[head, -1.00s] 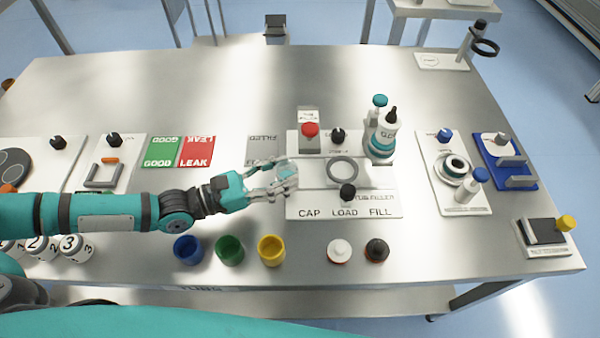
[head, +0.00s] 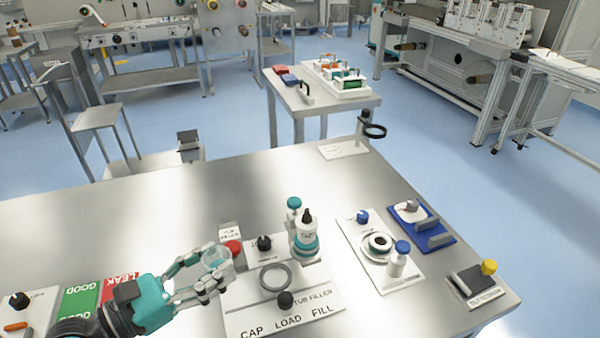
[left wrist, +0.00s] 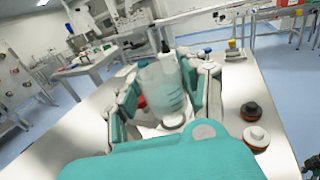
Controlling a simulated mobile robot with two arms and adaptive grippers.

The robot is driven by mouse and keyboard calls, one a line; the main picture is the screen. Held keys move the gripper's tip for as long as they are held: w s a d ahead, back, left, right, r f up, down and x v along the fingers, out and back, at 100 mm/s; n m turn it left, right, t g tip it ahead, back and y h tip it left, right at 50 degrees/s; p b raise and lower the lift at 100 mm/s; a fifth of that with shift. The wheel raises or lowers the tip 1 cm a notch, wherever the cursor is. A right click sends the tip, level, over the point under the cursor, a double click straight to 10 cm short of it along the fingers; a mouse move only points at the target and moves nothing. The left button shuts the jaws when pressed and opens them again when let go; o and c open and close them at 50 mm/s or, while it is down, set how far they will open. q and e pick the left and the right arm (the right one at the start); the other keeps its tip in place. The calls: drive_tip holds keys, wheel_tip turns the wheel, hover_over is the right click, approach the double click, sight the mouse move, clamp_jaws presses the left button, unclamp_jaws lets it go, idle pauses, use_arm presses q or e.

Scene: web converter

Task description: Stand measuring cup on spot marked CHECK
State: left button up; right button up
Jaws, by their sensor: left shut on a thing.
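A clear, see-through measuring cup (head: 215,257) is between the fingers of my left gripper (head: 208,274). The gripper is shut on it and holds it at the left side of the white tub filler plate, close to the red button. In the left wrist view the cup (left wrist: 163,88) fills the space between the finger pads and looks roughly upright. I cannot read the word CHECK on any spot; the legible words on the tub filler plate (head: 310,318) are CAP, LOAD and FILL.
The plate carries a red button (head: 233,247), black knobs, a grey ring (head: 275,278) and a bottle (head: 306,233). A white ring fixture (head: 377,245), blue tray (head: 425,220) and black pad (head: 473,285) stand to the right. The table's back-left area is clear.

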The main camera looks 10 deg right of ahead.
use_arm(q)
drive_tip(key=shift+s+d+r+n+t+y, duration=0.3)
drive_tip(key=shift+s+d+t, duration=0.1)
drive_tip(key=shift+s+d, duration=0.3)
drive_tip(key=shift+s+d+n+t+y, duration=0.1)
drive_tip(key=shift+s+n+t+y, duration=0.15)
drive_tip(key=shift+n+t+y, duration=0.55)
